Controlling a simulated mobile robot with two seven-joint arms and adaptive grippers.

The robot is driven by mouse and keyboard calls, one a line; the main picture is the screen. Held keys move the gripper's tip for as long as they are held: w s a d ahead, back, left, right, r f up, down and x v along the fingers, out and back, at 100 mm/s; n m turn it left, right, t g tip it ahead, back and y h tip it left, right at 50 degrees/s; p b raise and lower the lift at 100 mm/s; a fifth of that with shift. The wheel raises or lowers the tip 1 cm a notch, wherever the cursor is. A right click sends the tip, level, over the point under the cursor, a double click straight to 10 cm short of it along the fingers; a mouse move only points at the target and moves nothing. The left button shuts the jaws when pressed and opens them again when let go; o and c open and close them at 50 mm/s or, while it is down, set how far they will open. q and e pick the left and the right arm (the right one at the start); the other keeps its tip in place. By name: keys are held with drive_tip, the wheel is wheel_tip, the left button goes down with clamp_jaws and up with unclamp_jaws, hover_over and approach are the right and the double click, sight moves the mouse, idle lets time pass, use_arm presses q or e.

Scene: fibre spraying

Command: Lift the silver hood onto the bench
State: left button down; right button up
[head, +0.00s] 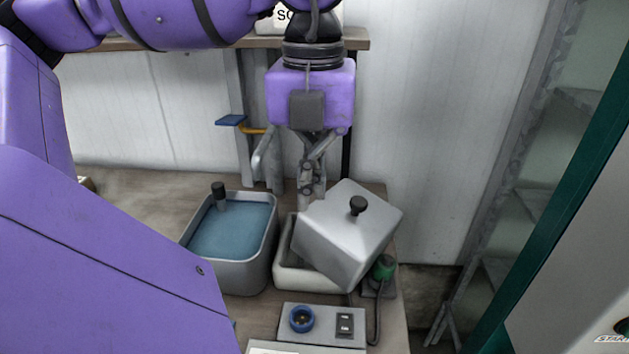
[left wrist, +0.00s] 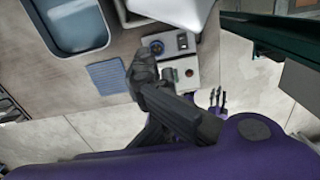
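The silver hood (head: 338,240), a box-shaped cover with a black knob (head: 357,205), sits tilted over a pale tray (head: 292,278) on the bench (head: 250,318). My left gripper (head: 312,195) points down at the hood's back left edge, behind the knob. Its fingers look close together and their tips are partly hidden by the hood, so I cannot tell whether they hold its edge. Nothing grips the knob. In the left wrist view, part of a pale grey surface shows at the top. Small dark prongs there, beside purple, may be my right gripper (left wrist: 218,97); their state is unclear.
A grey basin of blue liquid (head: 235,235) with a black-knobbed object stands left of the tray. A control box (head: 322,325) with a blue socket and switch lies in front. A green-topped part (head: 383,268) with a cable is close right. A green-framed cabinet stands right.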

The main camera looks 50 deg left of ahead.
idle(0.4)
use_arm(q)
drive_tip(key=c, duration=0.5)
unclamp_jaws()
drive_tip(key=shift+r, duration=0.1)
drive_tip(key=shift+r, duration=5.9)
drive_tip(key=shift+o, duration=0.5)
